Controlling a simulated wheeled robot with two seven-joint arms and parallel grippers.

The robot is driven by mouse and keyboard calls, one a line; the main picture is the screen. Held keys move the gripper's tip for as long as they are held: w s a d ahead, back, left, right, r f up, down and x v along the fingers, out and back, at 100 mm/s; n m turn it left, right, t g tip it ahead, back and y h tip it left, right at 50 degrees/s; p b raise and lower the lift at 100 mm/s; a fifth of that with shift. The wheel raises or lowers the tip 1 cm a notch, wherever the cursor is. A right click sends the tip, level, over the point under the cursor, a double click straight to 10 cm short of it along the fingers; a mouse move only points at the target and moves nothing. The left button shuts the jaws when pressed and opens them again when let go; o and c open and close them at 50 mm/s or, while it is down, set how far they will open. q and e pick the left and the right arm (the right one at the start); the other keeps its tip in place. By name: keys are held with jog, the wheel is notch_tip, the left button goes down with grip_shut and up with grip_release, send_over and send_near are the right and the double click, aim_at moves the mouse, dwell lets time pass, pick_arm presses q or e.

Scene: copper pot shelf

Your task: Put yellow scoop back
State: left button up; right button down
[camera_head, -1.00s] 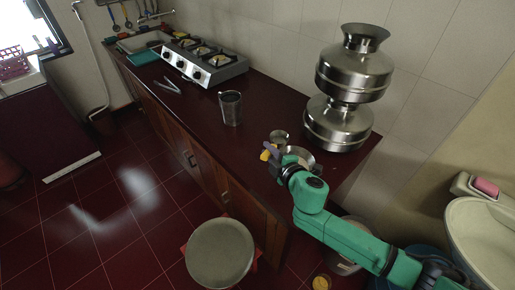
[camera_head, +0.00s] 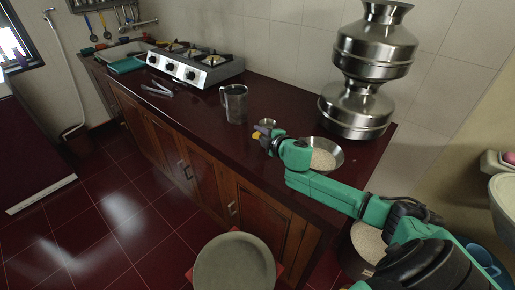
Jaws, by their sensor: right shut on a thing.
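My right gripper (camera_head: 267,133) is at the end of the green arm, above the front edge of the dark red counter (camera_head: 205,102). It is shut on the yellow scoop (camera_head: 257,135), of which only a small yellow part shows beside the fingers. Utensils with coloured ends hang on a wall rack (camera_head: 105,8) at the far left back; one (camera_head: 104,28) of them looks yellow. My left gripper is not in view.
A metal mug (camera_head: 234,103) stands left of my right gripper. A bowl of grain (camera_head: 325,155) and stacked metal pots (camera_head: 358,100) are to the right. A gas stove (camera_head: 197,66) and tongs (camera_head: 160,88) lie farther back. A round stool (camera_head: 235,265) stands on the floor in front.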

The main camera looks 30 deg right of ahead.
notch_tip(320, 180, down, 5)
jog(key=shift+s+r+b, duration=0.1)
jog(key=shift+s+b, duration=0.05)
jog(key=shift+b, duration=0.45)
jog(key=shift+d+f, duration=0.1)
jog(key=shift+f, duration=0.15)
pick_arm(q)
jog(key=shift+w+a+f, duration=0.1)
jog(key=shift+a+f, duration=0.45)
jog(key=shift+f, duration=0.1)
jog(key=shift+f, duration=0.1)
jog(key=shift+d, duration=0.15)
pick_arm(e)
jog(key=c, duration=0.8)
grip_release()
